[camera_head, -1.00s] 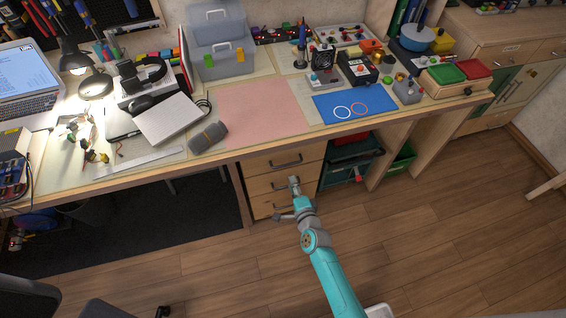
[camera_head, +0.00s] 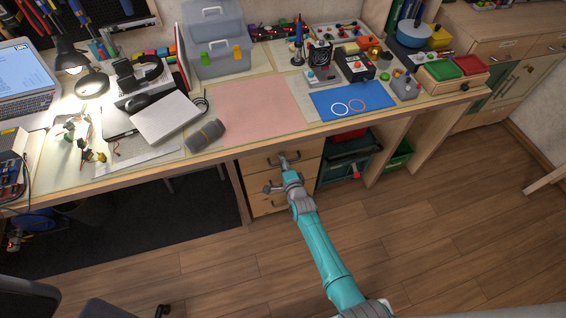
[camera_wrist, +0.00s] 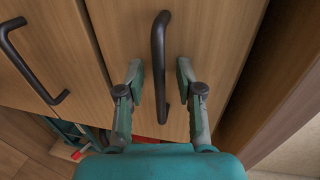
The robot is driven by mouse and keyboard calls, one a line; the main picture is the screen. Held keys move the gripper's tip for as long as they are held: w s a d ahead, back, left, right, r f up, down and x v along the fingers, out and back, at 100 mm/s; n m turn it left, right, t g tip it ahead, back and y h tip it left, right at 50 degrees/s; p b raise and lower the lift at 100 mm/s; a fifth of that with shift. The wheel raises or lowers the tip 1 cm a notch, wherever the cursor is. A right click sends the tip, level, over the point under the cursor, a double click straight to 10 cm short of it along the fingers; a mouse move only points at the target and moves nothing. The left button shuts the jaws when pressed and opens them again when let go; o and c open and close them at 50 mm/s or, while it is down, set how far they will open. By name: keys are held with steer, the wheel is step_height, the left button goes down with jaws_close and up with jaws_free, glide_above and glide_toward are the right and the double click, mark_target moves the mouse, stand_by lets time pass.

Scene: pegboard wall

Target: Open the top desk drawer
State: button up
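The top desk drawer (camera_head: 300,151) is a light wood front under the desktop, flush and shut. Its dark bar handle (camera_wrist: 158,50) shows in the middle of the wrist view. My gripper (camera_wrist: 160,80) is open, with one finger on each side of this handle and a visible gap to it on both sides. In the head view my gripper (camera_head: 287,162) is up at the top drawer and covers part of its handle. The handle of the drawer below (camera_wrist: 30,60) shows at the left of the wrist view.
The desktop's front edge (camera_head: 255,147) overhangs just above the drawer. A green box with a red part (camera_head: 345,165) stands right of the drawers. Lower drawers (camera_head: 262,207) are shut. The wooden floor (camera_head: 430,240) in front is clear.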

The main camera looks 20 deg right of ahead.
jaws_close()
stand_by(0.3)
steer(key=f+v, duration=0.3)
steer(key=v, duration=1.4)
steer(key=s+f+v, duration=0.1)
steer(key=f+v, duration=0.3)
steer(key=v, duration=1.3)
steer(key=shift+s, duration=0.65)
steer(key=shift+f, duration=0.1)
jaws_free()
